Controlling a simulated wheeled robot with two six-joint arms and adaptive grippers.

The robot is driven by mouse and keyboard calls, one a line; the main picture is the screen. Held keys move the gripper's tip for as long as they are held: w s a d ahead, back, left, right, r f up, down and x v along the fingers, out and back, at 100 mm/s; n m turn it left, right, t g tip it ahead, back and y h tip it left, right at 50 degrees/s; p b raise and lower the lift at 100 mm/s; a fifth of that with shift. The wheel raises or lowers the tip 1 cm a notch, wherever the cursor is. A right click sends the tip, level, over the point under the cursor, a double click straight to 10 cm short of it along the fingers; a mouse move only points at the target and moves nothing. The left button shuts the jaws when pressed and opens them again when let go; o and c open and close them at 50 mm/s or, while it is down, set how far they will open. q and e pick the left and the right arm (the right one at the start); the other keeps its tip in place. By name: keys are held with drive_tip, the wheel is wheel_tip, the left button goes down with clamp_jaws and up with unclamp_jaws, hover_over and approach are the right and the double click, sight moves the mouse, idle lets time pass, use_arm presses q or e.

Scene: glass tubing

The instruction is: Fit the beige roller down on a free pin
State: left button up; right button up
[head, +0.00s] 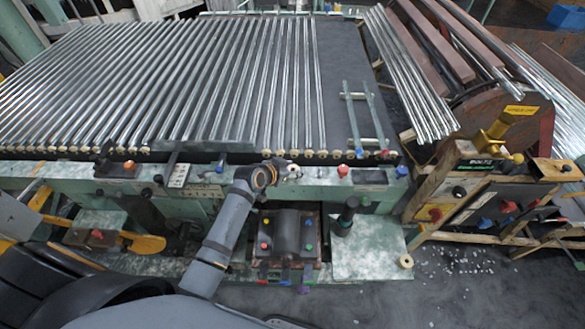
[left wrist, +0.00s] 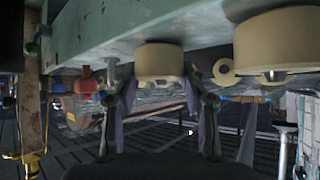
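My left gripper (head: 284,172) is at the front of the tube bed, in the middle of the head view. In the left wrist view its two fingers (left wrist: 161,76) stand either side of a beige roller (left wrist: 160,60). The gaps are very small, and I cannot tell whether the fingers touch it. A second beige roller (left wrist: 275,42) with a metal pin end showing is at the right, and a smaller beige piece (left wrist: 225,71) lies between them. Another beige roller (head: 406,261) is at the corner of a pale green plate in the head view. My right gripper is not seen.
Long glass tubes (head: 180,80) lie across the bed, with a row of small beige rollers along its front edge. A black post (head: 346,215) stands on the pale green plate (head: 375,250). A box with coloured knobs (head: 287,238) sits in front of the bed.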

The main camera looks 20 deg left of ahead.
use_arm(q)
drive_tip(key=o, duration=0.3)
drive_tip(key=shift+w+f, duration=0.15)
drive_tip(key=v, duration=1.2)
